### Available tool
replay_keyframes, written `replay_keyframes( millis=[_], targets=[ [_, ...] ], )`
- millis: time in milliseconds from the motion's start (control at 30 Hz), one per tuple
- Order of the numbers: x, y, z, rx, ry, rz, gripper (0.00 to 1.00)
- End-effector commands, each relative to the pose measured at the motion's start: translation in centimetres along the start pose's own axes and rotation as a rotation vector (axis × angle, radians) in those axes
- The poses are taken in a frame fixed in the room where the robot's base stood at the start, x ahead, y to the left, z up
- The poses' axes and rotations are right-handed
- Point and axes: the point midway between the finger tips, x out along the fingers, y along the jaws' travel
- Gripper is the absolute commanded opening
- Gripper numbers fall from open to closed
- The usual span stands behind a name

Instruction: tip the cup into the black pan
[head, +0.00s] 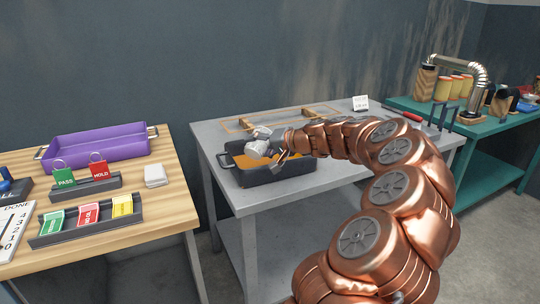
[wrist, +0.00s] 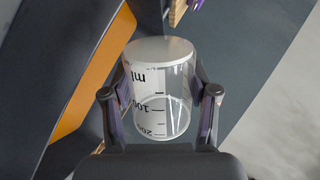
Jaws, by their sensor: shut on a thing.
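The cup (wrist: 160,92) is clear, with a white label and dark "ml" markings that read upside down in the wrist view. My gripper (wrist: 160,98) is shut on it, one finger on each side. In the head view the cup (head: 258,146) looks tilted above the black pan (head: 278,178), near its back left part. I cannot tell whether anything is left in the cup. The pan has dark walls and an orange area inside, also at the left in the wrist view. My gripper (head: 282,147) partly hides the pan's right side.
A wooden table at left holds a purple tray (head: 95,148) and tag racks. A teal bench (head: 500,125) with jars and a metal pipe is at right.

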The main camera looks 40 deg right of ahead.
Motion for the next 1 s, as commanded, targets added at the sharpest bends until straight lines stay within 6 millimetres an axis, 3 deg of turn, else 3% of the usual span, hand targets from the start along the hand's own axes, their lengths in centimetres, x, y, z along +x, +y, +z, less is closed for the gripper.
replay_keyframes(
  millis=[1000],
  targets=[
    [0.25, 0.58, 0.27, -0.277, 0.116, 0.015, 0.07]
  ],
)
